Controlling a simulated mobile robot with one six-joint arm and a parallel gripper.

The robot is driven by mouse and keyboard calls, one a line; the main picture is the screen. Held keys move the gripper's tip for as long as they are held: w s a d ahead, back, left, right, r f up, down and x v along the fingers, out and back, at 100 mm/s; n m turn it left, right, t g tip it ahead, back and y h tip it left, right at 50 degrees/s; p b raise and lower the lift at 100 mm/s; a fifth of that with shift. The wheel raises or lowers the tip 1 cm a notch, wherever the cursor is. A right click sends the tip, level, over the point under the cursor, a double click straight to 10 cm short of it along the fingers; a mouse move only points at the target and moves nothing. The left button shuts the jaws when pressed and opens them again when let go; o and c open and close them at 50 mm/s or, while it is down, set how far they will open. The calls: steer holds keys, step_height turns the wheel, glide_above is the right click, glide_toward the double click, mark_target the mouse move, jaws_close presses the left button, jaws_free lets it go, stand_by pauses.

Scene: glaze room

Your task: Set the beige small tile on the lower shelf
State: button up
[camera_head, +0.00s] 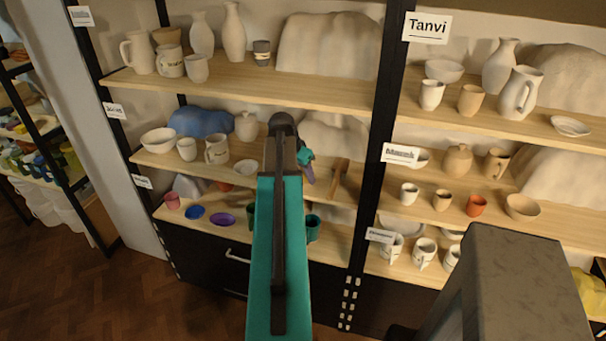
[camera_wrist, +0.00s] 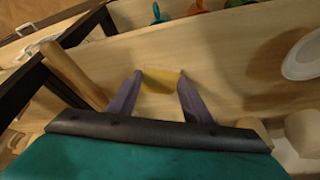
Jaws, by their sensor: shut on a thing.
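My gripper (camera_wrist: 160,88) is shut on the beige small tile (camera_wrist: 161,80), which shows between its two purple-grey fingers in the wrist view. In the head view my gripper (camera_head: 308,170) is at the middle shelf (camera_head: 190,168) of the left rack, and the tile cannot be made out there. In the wrist view a pale wooden shelf board (camera_wrist: 215,75) lies beneath the tile; I cannot tell whether they touch. The lowest visible shelf (camera_head: 330,240) of the left rack holds cups and bowls, and my arm hides part of it.
A wooden rod (camera_wrist: 75,75) is left of my gripper, and a white bowl (camera_wrist: 303,55) is to its right. A teal cup (camera_head: 313,228) and a purple bowl (camera_head: 222,219) stand on the lowest shelf. A black post (camera_head: 372,170) divides the racks.

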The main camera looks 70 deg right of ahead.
steer(key=o, duration=1.1)
steer(key=shift+w+a+r+b, duration=0.1)
steer(key=shift+a+r+b, duration=0.1)
steer(key=shift+r+b, duration=0.25)
steer(key=shift+w+a+r+b, duration=0.1)
steer(key=shift+w+a+b, duration=0.45)
steer(key=shift+a, duration=1.35)
steer(key=shift+w+a+r+b, duration=0.1)
steer(key=shift+w+a+b, duration=0.5)
steer(key=shift+a, duration=1.3)
steer(key=shift+w+a+b, duration=0.25)
steer(key=shift+w+a, duration=0.6)
steer(key=shift+a, duration=1.05)
